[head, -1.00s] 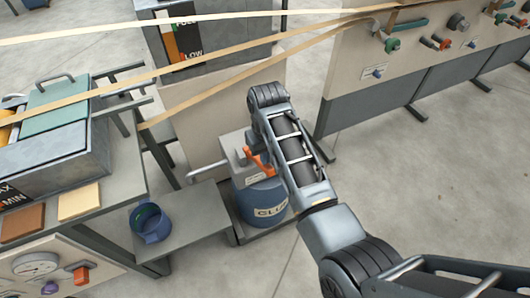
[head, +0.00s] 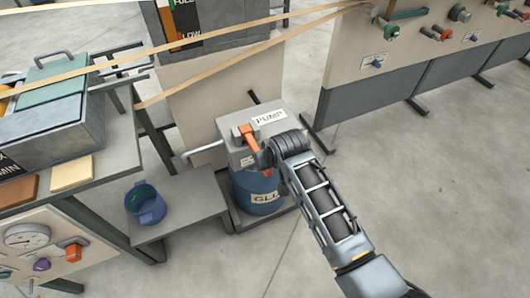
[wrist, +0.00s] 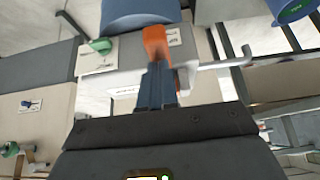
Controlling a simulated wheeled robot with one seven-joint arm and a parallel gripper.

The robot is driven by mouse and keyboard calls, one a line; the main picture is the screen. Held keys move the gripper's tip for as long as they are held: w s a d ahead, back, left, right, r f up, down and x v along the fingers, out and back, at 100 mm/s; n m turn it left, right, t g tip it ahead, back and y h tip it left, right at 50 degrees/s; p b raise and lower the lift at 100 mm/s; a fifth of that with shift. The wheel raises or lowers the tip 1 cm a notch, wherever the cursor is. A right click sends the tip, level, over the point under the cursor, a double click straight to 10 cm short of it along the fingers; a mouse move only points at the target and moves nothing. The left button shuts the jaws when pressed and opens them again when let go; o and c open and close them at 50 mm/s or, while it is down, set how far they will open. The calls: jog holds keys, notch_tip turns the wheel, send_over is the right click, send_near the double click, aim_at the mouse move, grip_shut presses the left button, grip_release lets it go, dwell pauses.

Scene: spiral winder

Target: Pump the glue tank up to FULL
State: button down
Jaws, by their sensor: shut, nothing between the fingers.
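The pump is a light grey box labelled PUMP (head: 236,152) on a blue glue drum (head: 262,187). In the head view my arm's end hides the fingers.
A light bar sticks out left of the pump. Tan strips stretch across the upper part. Panels with knobs (head: 400,45) stand at the upper right. Floor to the right is clear.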

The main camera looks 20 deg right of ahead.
jog(key=shift+s+f, duration=0.3)
jog(key=shift+f, duration=0.6)
jog(key=shift+s+f, duration=0.1)
jog(key=shift+f, duration=0.05)
notch_tip(320, 180, up, 6)
jog(key=p, duration=0.3)
jog(key=shift+f+p, duration=0.25)
jog(key=shift+p, duration=0.15)
jog(key=v, duration=0.9)
jog(key=shift+s, duration=0.3)
jog(key=shift+f, duration=0.1)
